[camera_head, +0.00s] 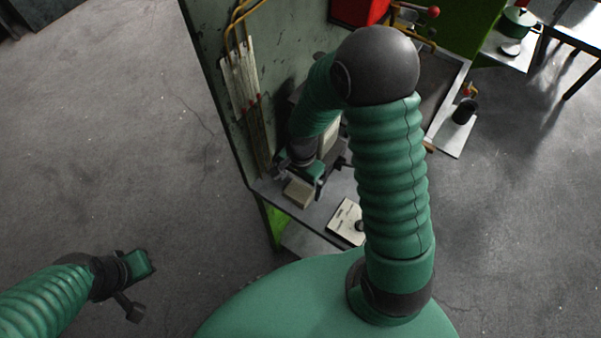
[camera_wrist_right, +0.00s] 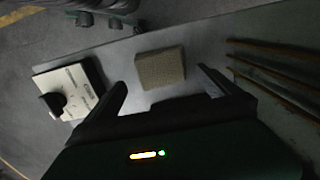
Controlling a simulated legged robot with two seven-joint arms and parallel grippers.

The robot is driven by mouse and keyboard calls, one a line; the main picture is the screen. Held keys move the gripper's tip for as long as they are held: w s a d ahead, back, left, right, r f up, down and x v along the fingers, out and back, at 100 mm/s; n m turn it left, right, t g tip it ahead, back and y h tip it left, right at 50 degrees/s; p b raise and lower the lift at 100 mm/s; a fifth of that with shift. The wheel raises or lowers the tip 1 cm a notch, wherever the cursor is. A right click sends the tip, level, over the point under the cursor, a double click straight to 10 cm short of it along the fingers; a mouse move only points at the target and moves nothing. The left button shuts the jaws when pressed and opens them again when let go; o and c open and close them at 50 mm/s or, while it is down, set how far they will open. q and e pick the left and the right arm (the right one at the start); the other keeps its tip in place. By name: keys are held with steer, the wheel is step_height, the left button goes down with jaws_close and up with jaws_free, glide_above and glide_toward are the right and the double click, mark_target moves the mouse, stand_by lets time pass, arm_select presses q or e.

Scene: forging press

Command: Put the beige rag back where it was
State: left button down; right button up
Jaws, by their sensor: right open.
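The beige rag, a small folded block-like piece, lies on the grey metal shelf, near its left end in the head view (camera_head: 298,194). In the right wrist view the rag (camera_wrist_right: 161,68) lies just beyond the fingertips, between their lines. My right gripper (camera_head: 325,180) is open and empty over the shelf, beside the rag; its two fingers show apart in the right wrist view (camera_wrist_right: 162,84). Contact between fingers and rag does not show. My left gripper (camera_head: 135,285) hangs over the bare floor at lower left, far from the shelf; its jaw opening is unclear.
A white box with a black knob (camera_head: 345,222) sits on the shelf right of the rag; it also shows in the wrist view (camera_wrist_right: 76,88). A side table (camera_head: 508,48) is at upper right.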

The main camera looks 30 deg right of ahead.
mark_target(298, 192)
steer(key=s+a+r+n+t, duration=0.1)
steer(key=s+a+r+n, duration=0.1)
steer(key=r+n, duration=0.3)
steer(key=s+a+r+n+t, duration=0.1)
steer(key=s+a+r+n, duration=0.1)
steer(key=r+n, duration=0.3)
steer(key=n, duration=0.3)
steer(key=shift+s+a+r+t, duration=0.2)
steer(key=shift+r+t, duration=0.1)
steer(key=shift+r, duration=0.1)
steer(key=shift+a, duration=0.1)
